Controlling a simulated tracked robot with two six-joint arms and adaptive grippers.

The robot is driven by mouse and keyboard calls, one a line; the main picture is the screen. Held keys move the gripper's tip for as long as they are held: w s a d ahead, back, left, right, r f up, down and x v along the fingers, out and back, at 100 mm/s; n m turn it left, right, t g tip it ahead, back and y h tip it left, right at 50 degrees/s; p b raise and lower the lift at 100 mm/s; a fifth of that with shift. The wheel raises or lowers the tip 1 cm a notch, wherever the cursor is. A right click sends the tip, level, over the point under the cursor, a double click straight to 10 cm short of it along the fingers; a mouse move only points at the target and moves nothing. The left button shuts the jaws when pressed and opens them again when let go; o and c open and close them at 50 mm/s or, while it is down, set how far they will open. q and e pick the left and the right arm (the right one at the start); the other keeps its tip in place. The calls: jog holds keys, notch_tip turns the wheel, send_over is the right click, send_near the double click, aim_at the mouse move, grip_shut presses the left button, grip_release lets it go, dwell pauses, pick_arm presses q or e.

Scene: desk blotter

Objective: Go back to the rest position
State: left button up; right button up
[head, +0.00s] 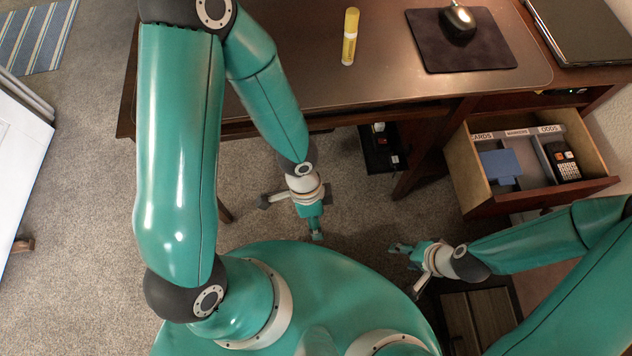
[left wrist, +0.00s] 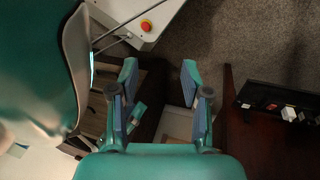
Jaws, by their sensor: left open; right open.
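My left gripper (head: 315,235) hangs in front of the desk, above the carpet and short of the desk's front edge. Its two fingers (left wrist: 160,85) stand apart and empty in the left wrist view. My right gripper (head: 400,265) is at the lower middle right of the head view, below the open drawer. It is open, and I see nothing held in it. Both grippers are clear of the desk top.
The desk (head: 290,75) carries a yellow marker (head: 350,36), a mouse (head: 458,22) on a dark pad (head: 425,50) and a laptop (head: 590,30). An open drawer (head: 500,205) holds a blue item (head: 500,165) and a calculator (head: 563,161). A power strip (head: 378,150) lies under the desk.

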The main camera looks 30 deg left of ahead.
pick_arm(q)
jog(key=w+a+f+n+t+h, duration=0.1)
jog(key=w+a+f+n+t, duration=0.15)
jog(key=f+n, duration=0.8)
notch_tip(320, 180, up, 16)
jog(key=w+n+p, duration=0.1)
jog(key=n+p, duration=0.2)
jog(key=p, duration=1)
jog(key=shift+d, duration=0.4)
pick_arm(e)
notch_tip(320, 180, up, 14)
jog(key=shift+f, duration=0.25)
pick_arm(q)
jog(key=shift+c, duration=0.5)
pick_arm(e)
jog(key=c, duration=0.3)
jog(key=shift+c, duration=0.2)
